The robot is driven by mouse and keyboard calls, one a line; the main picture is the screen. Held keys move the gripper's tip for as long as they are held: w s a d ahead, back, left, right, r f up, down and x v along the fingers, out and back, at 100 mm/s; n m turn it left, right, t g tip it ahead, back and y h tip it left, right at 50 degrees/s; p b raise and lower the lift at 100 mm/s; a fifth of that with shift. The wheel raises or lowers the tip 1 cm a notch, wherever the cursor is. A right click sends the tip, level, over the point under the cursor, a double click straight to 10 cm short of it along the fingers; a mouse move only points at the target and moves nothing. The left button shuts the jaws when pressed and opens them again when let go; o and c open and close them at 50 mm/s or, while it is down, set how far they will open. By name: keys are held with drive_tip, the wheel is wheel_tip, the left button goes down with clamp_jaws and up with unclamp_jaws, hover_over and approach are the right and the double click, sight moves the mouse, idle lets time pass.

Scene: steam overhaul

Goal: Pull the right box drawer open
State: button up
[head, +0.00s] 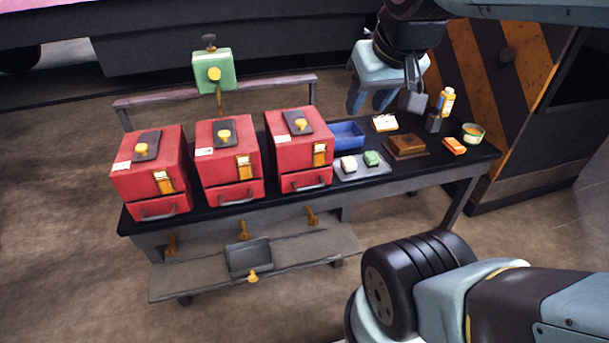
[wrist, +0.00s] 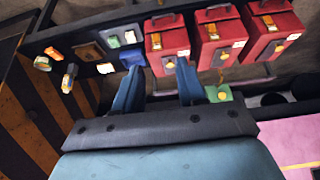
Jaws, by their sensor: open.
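Three red boxes stand in a row on the black bench. The right box (head: 297,137) has a drawer (head: 306,181) low on its front with a grey handle, and the drawer looks shut. A brass latch (head: 319,153) sits above that drawer. The middle box (head: 228,148) and left box (head: 150,163) look alike. In the wrist view, the picture is turned and the right box (wrist: 168,48) is the leftmost red one. My gripper (head: 370,103) is open and empty, above the back right of the bench and apart from the right box; its two fingers show in the wrist view (wrist: 158,85).
Right of the boxes on the bench (head: 415,177) are a blue bin (head: 346,135), a grey tray (head: 376,168) with two small blocks, a brown block (head: 407,145), an orange-capped bottle (head: 446,101) and a round tin (head: 473,133). A lower shelf (head: 300,251) holds a dark tray (head: 249,257).

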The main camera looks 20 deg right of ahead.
drive_tip(key=w+d+f+g+y, duration=0.2)
drive_tip(key=w+f+g+y, duration=0.65)
drive_tip(key=w+f, duration=0.95)
drive_tip(key=w+d+f+m+t+y, duration=0.2)
drive_tip(key=d+f+y, duration=0.1)
drive_tip(key=f, duration=0.4)
drive_tip(key=w+d+f+m+t+y, duration=0.1)
drive_tip(key=w+d+f+t+y, duration=0.15)
drive_tip(key=f, duration=0.45)
drive_tip(key=m+t+y, duration=0.2)
drive_tip(key=m+t, duration=0.2)
drive_tip(key=t, duration=0.1)
approach(311, 187)
drive_tip(key=x, duration=1)
drive_tip(key=shift+w+d+f, duration=0.1)
drive_tip(key=shift+w+f, duration=0.2)
drive_tip(key=shift+c, duration=0.2)
clamp_jaws()
